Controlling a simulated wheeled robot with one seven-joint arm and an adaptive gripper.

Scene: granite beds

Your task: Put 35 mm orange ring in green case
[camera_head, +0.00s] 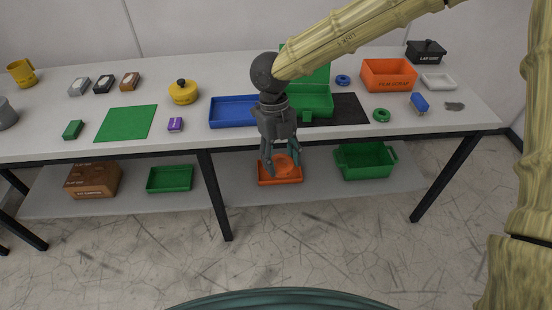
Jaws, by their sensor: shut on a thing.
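My gripper (281,163) hangs fingers down in front of the table's front edge, below the tabletop in the picture. Its fingers are closed on the orange ring (284,159), whose round outline shows between them; an orange tray behind makes its edges hard to tell. The green case (318,105) stands on the table, up and to the right of my gripper in the picture, with its lid (320,76) raised at the back. My arm and wrist cover part of the case's left side and lid.
A blue tray (228,112) is left of the case and a dark mat (350,108) right of it. An orange bin (388,76), blue ring (343,80) and green ring (381,115) lie to the right. The lower shelf holds an orange tray (268,181) and green crate (365,165).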

